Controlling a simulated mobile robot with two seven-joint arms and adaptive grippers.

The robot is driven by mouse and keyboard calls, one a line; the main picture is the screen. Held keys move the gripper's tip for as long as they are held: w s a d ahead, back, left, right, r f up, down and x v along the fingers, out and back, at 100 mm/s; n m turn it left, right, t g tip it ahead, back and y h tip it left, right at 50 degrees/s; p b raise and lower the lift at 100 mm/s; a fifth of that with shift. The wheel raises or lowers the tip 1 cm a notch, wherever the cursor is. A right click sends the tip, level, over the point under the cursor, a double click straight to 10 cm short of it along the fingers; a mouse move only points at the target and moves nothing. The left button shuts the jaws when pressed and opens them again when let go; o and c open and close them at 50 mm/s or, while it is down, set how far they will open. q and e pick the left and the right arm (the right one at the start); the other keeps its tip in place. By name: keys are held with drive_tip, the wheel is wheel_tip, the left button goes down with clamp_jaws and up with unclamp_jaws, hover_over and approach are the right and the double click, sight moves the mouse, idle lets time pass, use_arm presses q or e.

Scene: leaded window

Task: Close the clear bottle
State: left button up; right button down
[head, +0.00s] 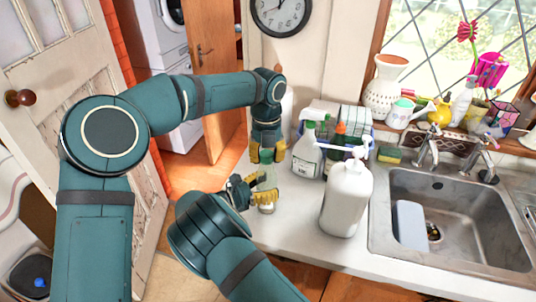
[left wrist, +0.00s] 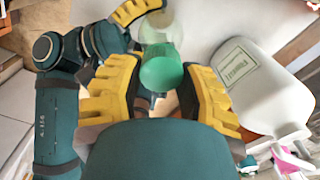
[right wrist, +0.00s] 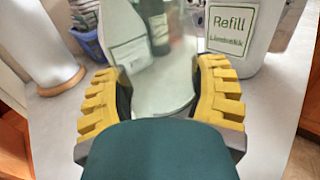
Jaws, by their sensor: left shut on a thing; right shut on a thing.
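The clear bottle (head: 267,208) stands upright on the white counter, left of a large white pump bottle. My right gripper (head: 254,190) is shut around its body from the left; the see-through bottle (right wrist: 160,88) fills the space between its fingers in the right wrist view. My left gripper (head: 267,156) points down above the bottle and is shut on a green cap (left wrist: 161,68), which also shows in the head view (head: 266,155). The cap is over the bottle's top. I cannot tell whether it touches the neck.
The white pump bottle (head: 346,200) stands close on the right. Behind it, a blue caddy (head: 374,130) holds spray bottles (head: 307,152) and cloths. A sponge (head: 389,156) and the sink (head: 450,220) lie farther right. The counter front beside the clear bottle is free.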

sight(258, 189)
use_arm(q)
drive_tip(key=m, duration=0.5)
drive_tip(key=shift+a, duration=0.15)
drive_tip(key=o, duration=0.8)
drive_tip(key=shift+c, duration=0.2)
wheel_tip(258, 189, up, 12)
use_arm(e)
unclamp_jaws()
drive_tip(key=shift+v, duration=3.75)
